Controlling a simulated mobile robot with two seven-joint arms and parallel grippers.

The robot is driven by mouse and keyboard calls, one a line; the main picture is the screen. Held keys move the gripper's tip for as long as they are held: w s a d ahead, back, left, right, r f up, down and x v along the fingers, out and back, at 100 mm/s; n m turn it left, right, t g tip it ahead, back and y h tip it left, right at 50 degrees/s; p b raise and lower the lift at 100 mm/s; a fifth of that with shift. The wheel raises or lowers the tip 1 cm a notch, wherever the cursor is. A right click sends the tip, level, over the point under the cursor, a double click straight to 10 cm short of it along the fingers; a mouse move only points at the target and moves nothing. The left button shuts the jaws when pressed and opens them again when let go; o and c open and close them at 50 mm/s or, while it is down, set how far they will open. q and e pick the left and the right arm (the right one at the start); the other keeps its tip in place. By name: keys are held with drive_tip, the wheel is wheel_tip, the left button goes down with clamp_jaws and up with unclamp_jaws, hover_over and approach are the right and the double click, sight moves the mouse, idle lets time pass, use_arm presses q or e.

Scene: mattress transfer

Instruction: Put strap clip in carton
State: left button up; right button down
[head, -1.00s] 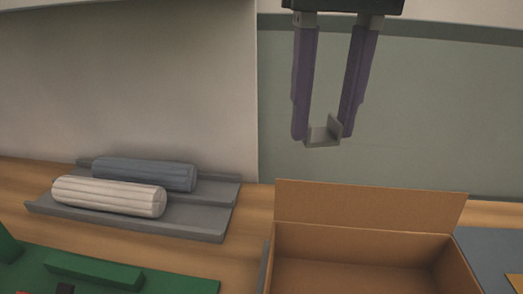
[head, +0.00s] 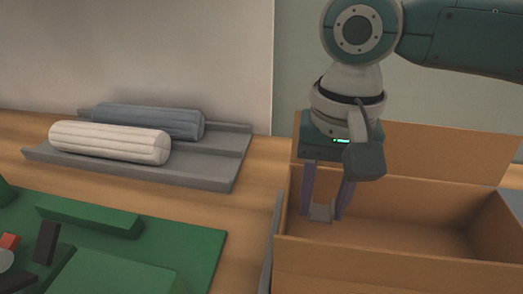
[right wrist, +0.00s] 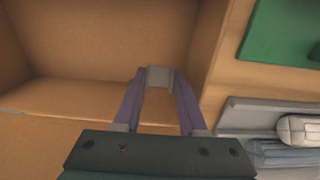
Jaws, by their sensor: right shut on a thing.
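The strap clip (head: 321,212) is a small grey angled piece held between the purple fingertips of my right gripper (head: 325,212). In the right wrist view the clip (right wrist: 159,77) also sits between the two fingers (right wrist: 158,85). The carton (head: 375,277) is an open brown box at the right, its back flap (head: 440,150) standing up. The gripper points down, with the clip inside the carton opening near its left side. Whether the clip touches the carton floor cannot be told. My left gripper is not in view.
Left of the carton, a grey tray (head: 205,172) holds a white roll (head: 108,142) and a blue-grey roll (head: 150,121). A green mat (head: 205,245) with green blocks, a black piece and a red piece lies at front left. The carton interior looks empty otherwise.

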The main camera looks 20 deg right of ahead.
sight(320, 215)
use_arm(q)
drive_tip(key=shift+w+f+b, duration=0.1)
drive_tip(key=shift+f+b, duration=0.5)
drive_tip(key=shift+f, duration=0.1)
use_arm(e)
drive_tip(key=shift+f, duration=2.4)
drive_tip(key=shift+f, duration=0.15)
drive_tip(key=shift+c, duration=2.3)
unclamp_jaws()
use_arm(q)
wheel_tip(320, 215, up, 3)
drive_tip(key=p, duration=0.3)
use_arm(e)
wheel_tip(320, 215, up, 12)
drive_tip(key=shift+r, duration=0.2)
